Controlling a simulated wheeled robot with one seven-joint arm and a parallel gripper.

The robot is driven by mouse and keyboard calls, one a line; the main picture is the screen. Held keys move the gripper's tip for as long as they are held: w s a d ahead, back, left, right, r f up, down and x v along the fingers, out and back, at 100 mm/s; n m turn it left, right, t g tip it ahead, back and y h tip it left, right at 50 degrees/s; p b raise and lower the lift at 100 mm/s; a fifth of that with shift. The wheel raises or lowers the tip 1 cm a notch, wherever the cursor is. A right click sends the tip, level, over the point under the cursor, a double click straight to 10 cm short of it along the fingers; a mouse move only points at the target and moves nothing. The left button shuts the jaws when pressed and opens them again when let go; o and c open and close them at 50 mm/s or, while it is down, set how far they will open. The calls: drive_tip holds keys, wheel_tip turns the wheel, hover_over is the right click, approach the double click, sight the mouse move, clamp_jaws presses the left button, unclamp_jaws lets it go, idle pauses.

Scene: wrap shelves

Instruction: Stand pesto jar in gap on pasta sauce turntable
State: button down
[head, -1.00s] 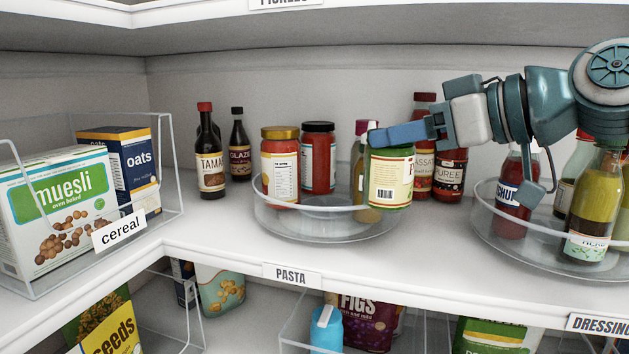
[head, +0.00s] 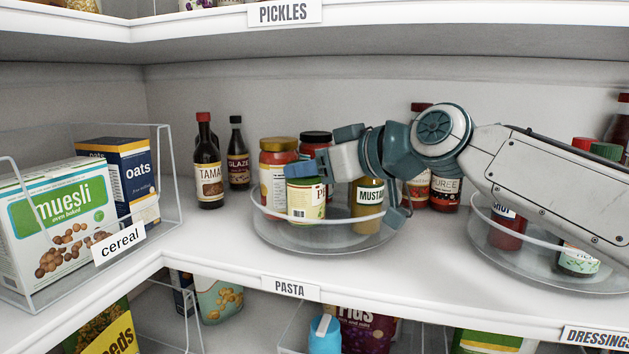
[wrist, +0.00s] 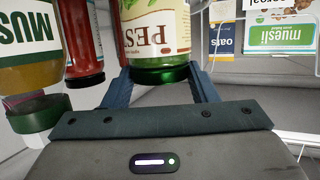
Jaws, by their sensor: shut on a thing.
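The pesto jar (head: 306,203) has a green lid and a cream label. It is upright over the front left of the clear pasta turntable (head: 322,244); I cannot tell whether its base touches. It shows inverted in the wrist view (wrist: 156,35). My gripper (wrist: 160,80) is shut on the jar near its lid, one finger on each side. A gold-lidded red jar (head: 273,180) stands behind left of it, a black-lidded jar (head: 316,139) behind, and a mustard jar (head: 368,205) to the right on the turntable.
Passata and puree bottles (head: 445,193) stand behind right, partly hidden by my arm. The dressings turntable (head: 545,280) is to the right. Tamari (head: 209,175) and glaze (head: 238,165) bottles stand behind left. The shelf above has a front edge (head: 400,18). Bare shelf lies left of the turntable.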

drive_tip(key=shift+f, duration=1.2)
drive_tip(key=shift+f, duration=0.2)
drive_tip(key=c, duration=0.6)
unclamp_jaws()
drive_tip(key=shift+o, duration=0.2)
drive_tip(key=shift+r, duration=0.1)
drive_tip(key=shift+r, duration=0.2)
drive_tip(key=b+v, duration=0.1)
drive_tip(key=v, duration=1.1)
drive_tip(key=shift+f, duration=0.1)
